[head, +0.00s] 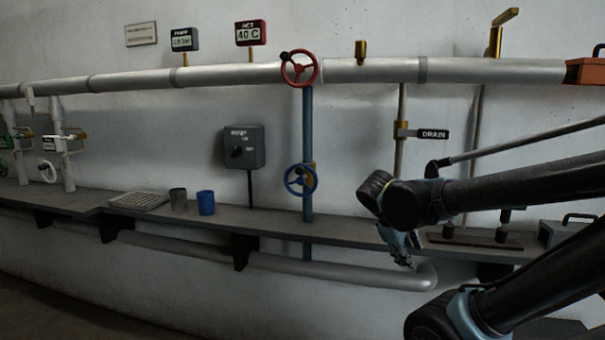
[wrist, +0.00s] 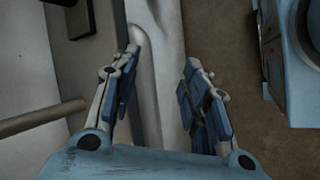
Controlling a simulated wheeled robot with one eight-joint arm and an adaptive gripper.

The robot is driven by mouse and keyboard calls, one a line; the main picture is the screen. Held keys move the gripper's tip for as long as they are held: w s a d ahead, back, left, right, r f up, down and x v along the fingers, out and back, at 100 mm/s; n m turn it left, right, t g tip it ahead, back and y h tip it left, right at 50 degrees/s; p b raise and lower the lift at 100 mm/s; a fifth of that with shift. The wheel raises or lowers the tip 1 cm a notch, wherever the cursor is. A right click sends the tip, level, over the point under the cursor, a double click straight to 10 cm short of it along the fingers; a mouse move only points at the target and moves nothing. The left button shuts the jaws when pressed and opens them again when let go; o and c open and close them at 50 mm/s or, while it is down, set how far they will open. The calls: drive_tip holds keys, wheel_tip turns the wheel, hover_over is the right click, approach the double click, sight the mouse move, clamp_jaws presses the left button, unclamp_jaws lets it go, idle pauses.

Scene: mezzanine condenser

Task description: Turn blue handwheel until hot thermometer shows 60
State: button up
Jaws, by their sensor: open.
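The blue handwheel (head: 300,180) is on the vertical blue pipe (head: 308,130), just above the shelf, in the head view. The hot thermometer (head: 250,33) is a red-framed display above the large pipe, and it reads about 40 C. My gripper (head: 402,258) hangs to the right of the blue handwheel, near the shelf's front edge, clearly apart from it. In the wrist view my gripper (wrist: 160,85) has its fingers spread with nothing held between them. The blue handwheel is not seen in the wrist view.
A red handwheel (head: 299,68) sits higher on the same pipe. A switch box (head: 244,147), blue cup (head: 206,203), grey cup (head: 178,198) and tray (head: 138,201) are left of the blue handwheel. A drain valve (head: 405,132) is at right. A pipe (head: 330,270) runs under the shelf (head: 270,222).

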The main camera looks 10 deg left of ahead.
drive_tip(key=w+a+r+n+t+h, duration=0.1)
drive_tip(key=w+a+r+n+t, duration=0.35)
drive_tip(key=a, duration=0.45)
drive_tip(key=n+t+y, duration=0.5)
drive_tip(key=n+t, duration=0.4)
drive_tip(key=n, duration=0.2)
approach(299, 171)
drive_tip(key=shift+w+d, duration=0.2)
drive_tip(key=shift+w, duration=2.55)
drive_tip(key=shift+w+d, duration=0.2)
drive_tip(key=shift+w, duration=2.6)
drive_tip(key=shift+c, duration=0.3)
